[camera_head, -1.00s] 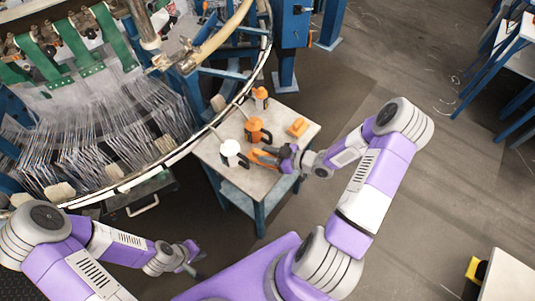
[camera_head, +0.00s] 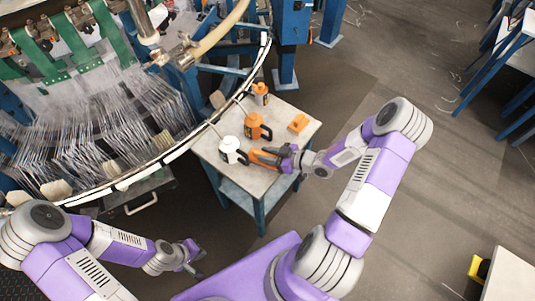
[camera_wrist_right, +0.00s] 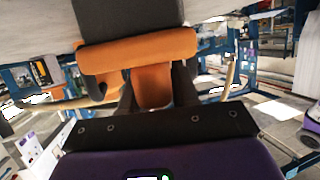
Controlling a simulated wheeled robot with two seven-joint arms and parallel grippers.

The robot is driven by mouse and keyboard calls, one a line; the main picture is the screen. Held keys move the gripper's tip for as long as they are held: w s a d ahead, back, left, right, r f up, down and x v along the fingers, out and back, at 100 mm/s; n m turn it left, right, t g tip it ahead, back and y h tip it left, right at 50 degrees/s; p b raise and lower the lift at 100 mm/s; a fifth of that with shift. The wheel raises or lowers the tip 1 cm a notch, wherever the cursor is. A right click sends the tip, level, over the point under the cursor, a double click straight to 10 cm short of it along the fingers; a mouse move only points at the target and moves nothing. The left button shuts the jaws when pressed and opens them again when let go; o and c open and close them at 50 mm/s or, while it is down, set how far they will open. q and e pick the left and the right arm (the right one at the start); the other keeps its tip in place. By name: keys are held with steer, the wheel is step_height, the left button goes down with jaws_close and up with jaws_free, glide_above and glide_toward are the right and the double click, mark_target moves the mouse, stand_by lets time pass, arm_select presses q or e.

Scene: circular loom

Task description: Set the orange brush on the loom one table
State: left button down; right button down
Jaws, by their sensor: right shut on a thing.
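The orange brush (camera_head: 259,156) lies at the front part of the small loom table (camera_head: 222,166), among other items. My right gripper (camera_head: 276,156) reaches in from the right and is shut on the brush. In the right wrist view the brush's orange body (camera_wrist_right: 150,55) with a dark part fills the space between the fingers (camera_wrist_right: 155,90). I cannot tell whether the brush touches the tabletop. My left gripper (camera_head: 193,257) hangs low at the left, away from the table; its finger opening is too small to make out.
On the table stand a white container (camera_head: 230,147), an orange container with a dark part (camera_head: 256,128), an orange-topped bottle (camera_head: 261,91) and an orange block (camera_head: 298,122). The circular loom (camera_head: 110,100) borders the table's left side.

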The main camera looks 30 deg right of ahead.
steer(key=c, duration=0.8)
jaws_free()
steer(key=p+v, duration=0.2)
steer(key=v, duration=0.5)
steer(key=shift+s+d, duration=0.15)
steer(key=shift+s, duration=0.1)
